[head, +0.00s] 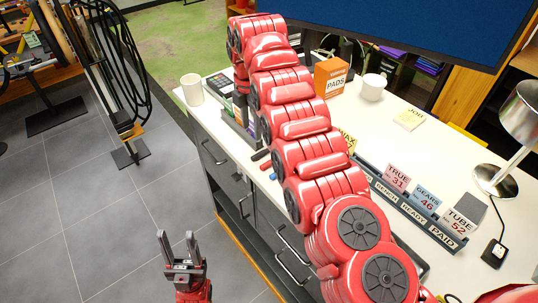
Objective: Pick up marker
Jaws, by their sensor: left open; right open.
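Small marker-like sticks lie on the white desk (441,151) near its front edge, partly behind my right arm. One is dark (261,154), one red (265,165) and one blue (273,176). My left gripper (179,240) is open and empty, fingers pointing up, over the grey floor left of the desk and apart from the sticks. My large red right arm crosses the middle of the view over the desk.
An orange box (331,77), a white cup (373,87), a card rack (415,211) and a lamp (497,181) are also on the desk.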

